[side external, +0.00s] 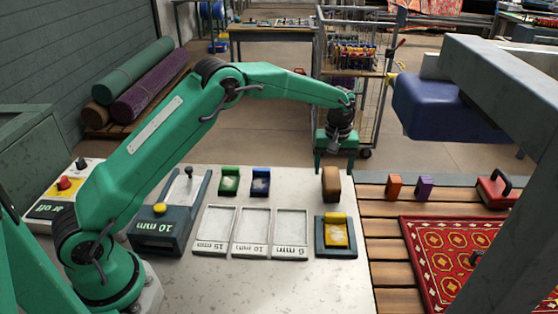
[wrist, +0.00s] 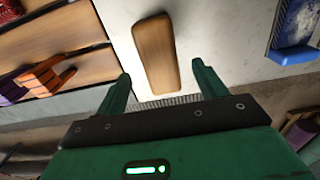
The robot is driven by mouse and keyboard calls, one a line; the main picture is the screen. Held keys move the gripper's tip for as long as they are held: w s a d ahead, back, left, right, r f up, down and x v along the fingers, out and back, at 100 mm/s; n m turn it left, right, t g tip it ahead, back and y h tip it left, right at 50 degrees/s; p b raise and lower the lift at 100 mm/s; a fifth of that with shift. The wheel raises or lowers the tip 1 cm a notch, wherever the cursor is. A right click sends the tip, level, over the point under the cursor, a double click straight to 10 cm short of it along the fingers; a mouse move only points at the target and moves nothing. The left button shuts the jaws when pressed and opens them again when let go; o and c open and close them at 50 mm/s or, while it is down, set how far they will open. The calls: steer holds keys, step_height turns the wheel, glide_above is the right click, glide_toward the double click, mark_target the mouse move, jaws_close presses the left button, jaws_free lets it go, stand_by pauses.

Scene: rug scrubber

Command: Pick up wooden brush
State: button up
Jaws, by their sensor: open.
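The wooden brush (side external: 331,184) stands at the far right edge of the pale worktop, behind a yellow block in a dark holder. Its smooth brown back also shows in the wrist view (wrist: 156,52), slightly tilted in the picture. In the wrist view my gripper (wrist: 161,71) is open, with one finger on each side of the brush's near end. The fingers look apart from the brush.
A red patterned rug (side external: 425,240) lies at the right.

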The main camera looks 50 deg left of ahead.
mark_target(332, 177)
steer(key=shift+f, duration=2.6)
steer(key=c, duration=1.1)
